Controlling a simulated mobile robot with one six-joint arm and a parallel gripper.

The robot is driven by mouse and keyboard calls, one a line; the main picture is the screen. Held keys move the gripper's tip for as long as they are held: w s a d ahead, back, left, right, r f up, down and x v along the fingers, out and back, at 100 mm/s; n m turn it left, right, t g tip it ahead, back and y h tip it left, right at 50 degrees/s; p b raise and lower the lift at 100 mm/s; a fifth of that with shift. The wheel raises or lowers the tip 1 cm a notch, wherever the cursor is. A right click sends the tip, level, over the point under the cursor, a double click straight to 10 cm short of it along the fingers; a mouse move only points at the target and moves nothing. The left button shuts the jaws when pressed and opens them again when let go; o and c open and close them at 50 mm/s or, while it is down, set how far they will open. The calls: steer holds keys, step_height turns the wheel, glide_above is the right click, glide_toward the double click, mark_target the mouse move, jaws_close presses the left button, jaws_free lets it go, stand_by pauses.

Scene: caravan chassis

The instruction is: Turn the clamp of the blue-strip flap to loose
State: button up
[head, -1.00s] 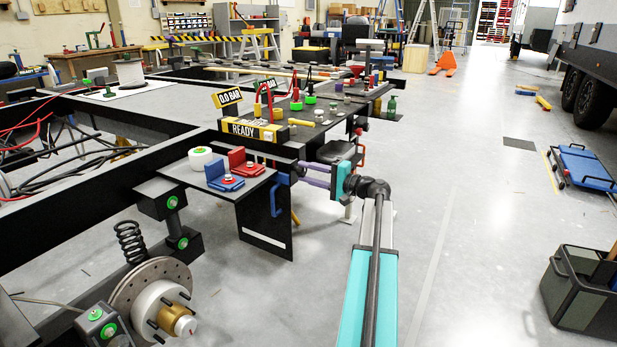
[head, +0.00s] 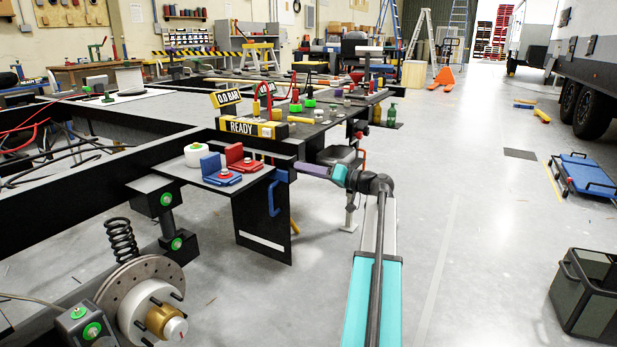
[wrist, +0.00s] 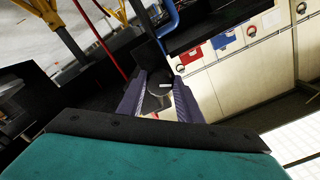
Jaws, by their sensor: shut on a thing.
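My gripper shows in the wrist view (wrist: 158,88) with its two purple fingers shut on a dark grey piece (wrist: 156,102), which looks like the clamp. A small white mark shows on it. In the head view my gripper (head: 298,167) reaches the right side of the black chassis end, just right of a blue handle (head: 272,198). In the wrist view a pale panel carries a red patch (wrist: 192,54) and a blue patch (wrist: 223,39), with round red-rimmed knobs near them. I cannot tell which flap the held piece belongs to; the fingers hide part of it.
A blue bar (wrist: 166,20) and a thin red rod (wrist: 100,38) stand close to the fingers in the wrist view. Above my gripper is a bench with a READY sign (head: 252,127). Open floor lies to the right, with a dark crate (head: 590,295).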

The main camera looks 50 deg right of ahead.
steer(key=shift+s+d+n+b, duration=0.1)
steer(key=shift+d+n+b, duration=0.05)
steer(key=shift+n+b, duration=1)
steer(key=shift+d+n+b, duration=0.15)
steer(key=shift+n+b, duration=0.65)
steer(key=shift+n, duration=0.55)
steer(key=o, duration=0.9)
steer(key=shift+o, duration=0.7)
steer(key=shift+a, duration=0.1)
